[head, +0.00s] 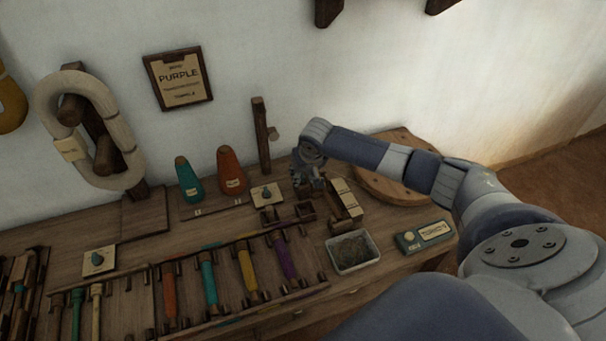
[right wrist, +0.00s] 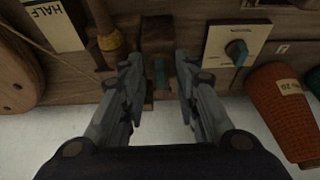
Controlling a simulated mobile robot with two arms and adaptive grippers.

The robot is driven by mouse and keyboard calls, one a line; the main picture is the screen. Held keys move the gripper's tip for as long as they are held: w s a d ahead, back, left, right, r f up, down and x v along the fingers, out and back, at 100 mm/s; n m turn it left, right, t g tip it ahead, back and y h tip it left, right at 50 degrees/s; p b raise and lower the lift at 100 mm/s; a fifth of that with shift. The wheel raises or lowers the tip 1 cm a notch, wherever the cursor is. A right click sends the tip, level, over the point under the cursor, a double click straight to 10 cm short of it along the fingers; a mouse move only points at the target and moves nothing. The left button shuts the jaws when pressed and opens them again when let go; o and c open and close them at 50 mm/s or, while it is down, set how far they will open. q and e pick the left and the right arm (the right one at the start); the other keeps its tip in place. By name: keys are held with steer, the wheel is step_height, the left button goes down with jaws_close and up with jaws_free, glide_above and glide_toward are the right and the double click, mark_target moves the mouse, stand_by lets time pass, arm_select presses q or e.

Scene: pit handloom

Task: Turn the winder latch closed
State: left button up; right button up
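My right gripper (head: 308,185) reaches down over the small wooden winder at the back of the bench. In the right wrist view the gripper (right wrist: 159,72) is open, with one finger on each side of a small teal piece (right wrist: 160,74), which looks like the winder latch. This piece sits against a dark wooden block (right wrist: 157,35). I see no clear contact between the fingers and it. In the head view the gripper hides the latch. My left gripper is not in view.
A plate with a teal knob (right wrist: 237,50) is beside the winder, and an orange cone (head: 231,170) and teal cone (head: 188,180) stand beyond. A "HALF" block (head: 346,200), a metal tray (head: 353,251) and a round wooden board (head: 398,180) are close by.

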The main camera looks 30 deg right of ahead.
jaws_close()
